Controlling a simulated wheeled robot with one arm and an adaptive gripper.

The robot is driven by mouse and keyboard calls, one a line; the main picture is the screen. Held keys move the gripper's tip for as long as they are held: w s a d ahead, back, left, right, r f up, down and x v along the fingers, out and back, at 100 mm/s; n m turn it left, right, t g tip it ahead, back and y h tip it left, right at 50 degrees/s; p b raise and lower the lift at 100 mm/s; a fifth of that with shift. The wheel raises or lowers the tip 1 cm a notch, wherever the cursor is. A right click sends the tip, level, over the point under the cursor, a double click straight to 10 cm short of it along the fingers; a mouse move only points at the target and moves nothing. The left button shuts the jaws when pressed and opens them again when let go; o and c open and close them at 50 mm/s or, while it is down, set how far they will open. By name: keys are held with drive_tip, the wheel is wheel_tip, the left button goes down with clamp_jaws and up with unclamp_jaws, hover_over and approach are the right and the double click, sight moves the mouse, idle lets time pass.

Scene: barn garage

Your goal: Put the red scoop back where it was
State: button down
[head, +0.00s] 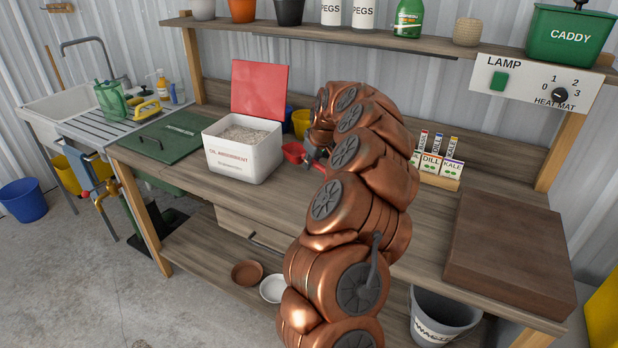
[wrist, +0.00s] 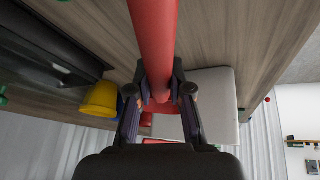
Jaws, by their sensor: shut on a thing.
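The red scoop (head: 294,152) is held in the air above the workbench, just right of the white oil absorbent bin (head: 236,165). The bin stands open, its red lid (head: 259,90) raised at the back, with grey granules inside. My gripper (head: 317,160) is shut on the scoop, mostly behind my copper arm. In the wrist view my gripper's fingers (wrist: 160,95) close on the scoop's red handle (wrist: 155,35), which runs toward the top edge. The bin's pale wall (wrist: 215,90) shows beyond the fingers. I cannot tell whether the scoop holds anything.
A yellow pot (head: 301,122) stands behind the scoop, with a blue one beside it; the yellow pot shows in the wrist view (wrist: 101,99). A seed packet rack (head: 440,180) and a wooden board (head: 510,245) are to the right.

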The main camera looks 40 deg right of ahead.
sight(309, 185)
drive_tip(key=shift+f+p, duration=0.7)
drive_tip(key=shift+f, duration=2.5)
drive_tip(key=shift+f, duration=0.2)
drive_tip(key=c, duration=1.1)
unclamp_jaws()
drive_tip(key=shift+r, duration=0.1)
